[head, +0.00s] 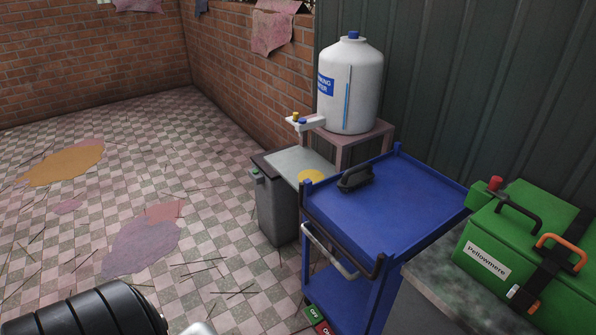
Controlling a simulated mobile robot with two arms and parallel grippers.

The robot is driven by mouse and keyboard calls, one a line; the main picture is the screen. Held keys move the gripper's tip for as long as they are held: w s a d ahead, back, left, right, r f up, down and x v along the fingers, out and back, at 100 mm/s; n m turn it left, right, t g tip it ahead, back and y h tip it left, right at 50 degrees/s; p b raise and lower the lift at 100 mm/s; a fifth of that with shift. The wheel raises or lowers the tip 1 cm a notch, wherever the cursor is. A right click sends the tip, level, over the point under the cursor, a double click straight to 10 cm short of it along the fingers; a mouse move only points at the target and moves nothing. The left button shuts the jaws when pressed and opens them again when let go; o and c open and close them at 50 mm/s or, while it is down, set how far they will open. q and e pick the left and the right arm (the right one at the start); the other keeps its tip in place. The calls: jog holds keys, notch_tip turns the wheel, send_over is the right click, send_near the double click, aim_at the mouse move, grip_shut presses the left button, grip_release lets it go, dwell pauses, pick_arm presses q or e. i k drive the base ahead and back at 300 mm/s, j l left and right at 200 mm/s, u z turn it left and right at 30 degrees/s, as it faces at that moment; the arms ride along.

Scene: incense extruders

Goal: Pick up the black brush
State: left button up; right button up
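A small black object with a raised, handle-like top, which looks like the black brush (355,177), lies on the top of the blue cart (415,195), near its back left edge. Nothing touches it from above. Its underside and any bristles cannot be made out. A black ribbed part, probably of my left arm, shows at the bottom left, far from the brush. No fingertips of either gripper are in view.
A grey bin (275,212) stands left of the cart. Behind are a white water container (350,85) on a stand and a corrugated wall. A green case (520,235) sits on the counter (425,305) at right. The cart top around the brush is clear.

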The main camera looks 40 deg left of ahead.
aim_at(353, 177)
jog(key=u, duration=0.9)
jog(key=z, duration=1.65)
jog(key=u, duration=1.6)
jog(key=i+j+z, duration=0.1)
jog(key=z, duration=0.3)
jog(key=j+z, duration=0.15)
jog(key=z, duration=0.2)
jog(key=i+j+z, duration=0.15)
jog(key=z, duration=0.25)
jog(key=i+j+z, duration=0.1)
jog(key=j+z, duration=0.3)
jog(key=j, duration=1)
jog(key=j+z, duration=0.45)
jog(key=j, duration=0.9)
jog(key=k, duration=0.05)
